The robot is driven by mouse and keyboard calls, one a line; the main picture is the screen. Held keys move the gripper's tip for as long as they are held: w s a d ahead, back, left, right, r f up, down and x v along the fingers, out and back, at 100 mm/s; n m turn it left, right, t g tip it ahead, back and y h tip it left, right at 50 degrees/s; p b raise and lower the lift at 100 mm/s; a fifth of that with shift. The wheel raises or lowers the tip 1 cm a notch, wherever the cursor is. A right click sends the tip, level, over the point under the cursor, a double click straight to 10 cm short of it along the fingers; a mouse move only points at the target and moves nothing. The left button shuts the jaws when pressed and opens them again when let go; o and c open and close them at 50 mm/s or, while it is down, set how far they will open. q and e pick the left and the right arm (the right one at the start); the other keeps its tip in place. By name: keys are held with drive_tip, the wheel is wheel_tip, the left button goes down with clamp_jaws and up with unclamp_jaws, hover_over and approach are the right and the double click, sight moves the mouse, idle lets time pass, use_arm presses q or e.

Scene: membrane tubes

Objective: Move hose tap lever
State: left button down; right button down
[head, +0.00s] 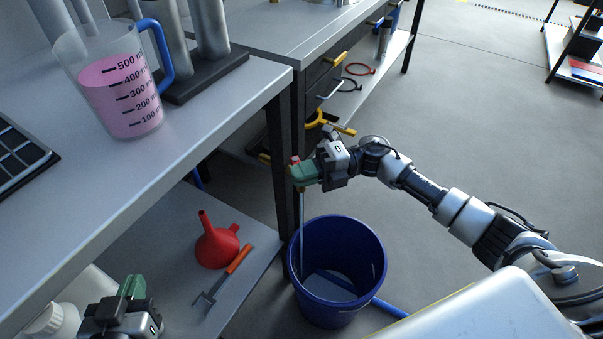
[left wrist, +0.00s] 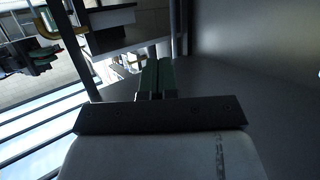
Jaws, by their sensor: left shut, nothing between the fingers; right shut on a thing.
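My right gripper (head: 305,174) is shut at the bench's corner post, above the blue bucket. A small red part, apparently the hose tap lever (head: 295,160), shows at its green fingertips; the rest of the tap is hidden behind them. A thin pale-blue line (head: 301,235), a stream or a tube, I cannot tell which, runs from below the fingers down into the bucket (head: 345,235). My left gripper (head: 133,288) is shut and empty at the lower left, near the lower shelf. Its green fingers (left wrist: 157,76) are together in the left wrist view.
A jug of pink liquid (head: 122,95) stands on the bench top (head: 200,120). A red funnel (head: 215,243) and an orange-handled tool (head: 225,275) lie on the lower shelf. A blue hose (head: 388,308) lies by the bucket. The floor behind my right arm is clear.

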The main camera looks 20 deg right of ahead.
drive_tip(key=c, duration=1.3)
unclamp_jaws()
drive_tip(key=shift+o, duration=0.2)
